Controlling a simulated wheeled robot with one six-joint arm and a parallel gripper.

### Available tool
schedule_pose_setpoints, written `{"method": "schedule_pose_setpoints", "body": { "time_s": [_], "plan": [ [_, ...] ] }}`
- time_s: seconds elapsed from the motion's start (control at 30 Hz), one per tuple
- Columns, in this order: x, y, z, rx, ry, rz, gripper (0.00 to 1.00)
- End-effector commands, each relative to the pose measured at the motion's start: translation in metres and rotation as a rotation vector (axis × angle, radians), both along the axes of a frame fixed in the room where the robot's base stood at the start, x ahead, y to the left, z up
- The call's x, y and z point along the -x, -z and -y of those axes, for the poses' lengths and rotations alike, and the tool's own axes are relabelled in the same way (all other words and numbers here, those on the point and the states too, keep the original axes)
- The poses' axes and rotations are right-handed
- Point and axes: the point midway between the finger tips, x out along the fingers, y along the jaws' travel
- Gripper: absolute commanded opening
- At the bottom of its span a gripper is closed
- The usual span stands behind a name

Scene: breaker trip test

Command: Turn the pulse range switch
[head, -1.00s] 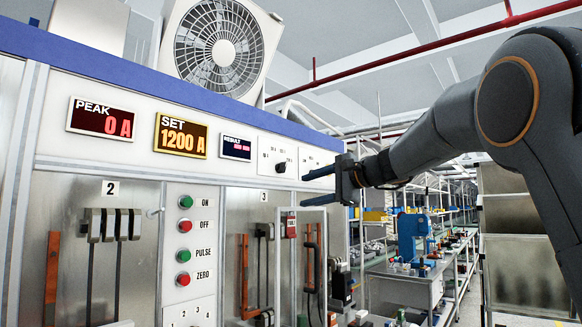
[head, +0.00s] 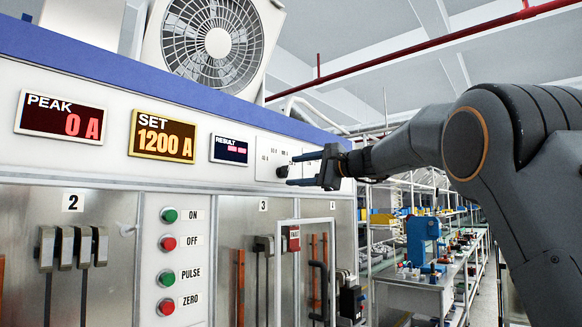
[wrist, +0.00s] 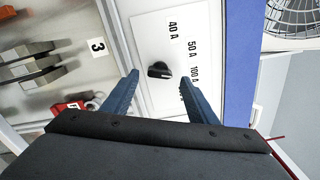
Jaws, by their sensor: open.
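The pulse range switch (head: 282,171) is a small black knob on a white plate of the panel, right of the RESULT display. In the wrist view the knob (wrist: 159,70) sits beside labels reading 40 A, 50 A and 100 A. My gripper (head: 300,169) is open, its two blue fingers pointing left toward the knob in the head view. In the wrist view my gripper (wrist: 160,82) has one finger on each side of the knob, which appears centred between and slightly beyond the fingertips. I see no clear contact. The fingers partly hide the plate.
The panel carries PEAK (head: 60,115), SET (head: 162,136) and RESULT (head: 229,150) displays, with SET at 1200 A. Green and red buttons (head: 168,244) are below. A metal frame (head: 332,225) stands out under the switch area. A fan (head: 218,43) sits on top. A workbench (head: 405,285) is at right.

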Motion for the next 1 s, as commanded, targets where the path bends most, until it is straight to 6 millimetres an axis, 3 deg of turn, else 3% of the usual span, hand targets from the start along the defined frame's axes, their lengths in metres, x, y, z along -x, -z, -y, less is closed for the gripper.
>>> {"method": "schedule_pose_setpoints", "body": {
  "time_s": [0.2, 0.53, 0.8, 1.0],
  "plan": [
    [-0.013, -0.001, -0.019, 0.0, -0.003, 0.0, 0.53],
    [-0.015, 0.0, -0.023, 0.0, -0.004, 0.001, 0.53],
    [-0.015, 0.0, -0.023, 0.0, -0.004, 0.001, 0.12],
    [-0.015, 0.001, -0.023, 0.008, -0.004, 0.011, 0.12]
  ]
}}
